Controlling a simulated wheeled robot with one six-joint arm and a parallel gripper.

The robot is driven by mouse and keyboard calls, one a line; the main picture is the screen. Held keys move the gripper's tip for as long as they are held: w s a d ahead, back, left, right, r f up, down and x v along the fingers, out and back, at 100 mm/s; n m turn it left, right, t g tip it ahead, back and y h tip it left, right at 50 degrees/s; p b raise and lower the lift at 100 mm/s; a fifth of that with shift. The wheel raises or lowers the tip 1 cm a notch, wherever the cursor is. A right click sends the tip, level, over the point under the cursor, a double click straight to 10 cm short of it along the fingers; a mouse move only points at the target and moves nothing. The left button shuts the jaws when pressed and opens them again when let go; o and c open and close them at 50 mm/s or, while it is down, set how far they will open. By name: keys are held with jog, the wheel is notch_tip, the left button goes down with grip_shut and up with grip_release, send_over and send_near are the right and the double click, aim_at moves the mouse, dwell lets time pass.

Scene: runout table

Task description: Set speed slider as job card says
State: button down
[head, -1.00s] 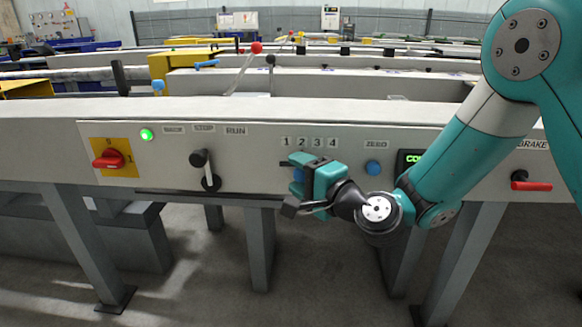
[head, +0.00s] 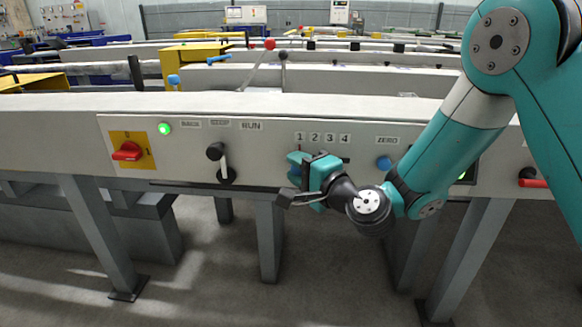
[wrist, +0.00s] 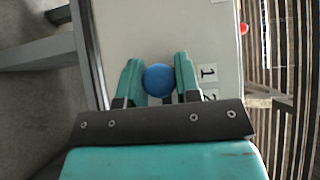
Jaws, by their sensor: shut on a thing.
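The speed slider's round blue knob (wrist: 158,80) sits between the two teal fingers of my gripper (head: 302,170) in the wrist view. My gripper is shut on it, at the panel under the labels 1 2 3 4 (head: 322,138). In the wrist view the knob is about level with the label 1 (wrist: 208,72), slightly toward 2. In the head view my fingers hide the knob and the left part of the slot. No readable job card is in view.
Left on the panel (head: 185,180) are a red rotary switch (head: 127,151), a lit green lamp (head: 164,128) and a black-knobbed lever (head: 215,151). To the right are a blue button (head: 383,163) under ZERO and a red handle (head: 533,183). My forearm covers part of the display.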

jog(key=shift+a, duration=0.2)
jog(key=c, duration=0.8)
grip_release()
jog(key=shift+s+a, duration=0.1)
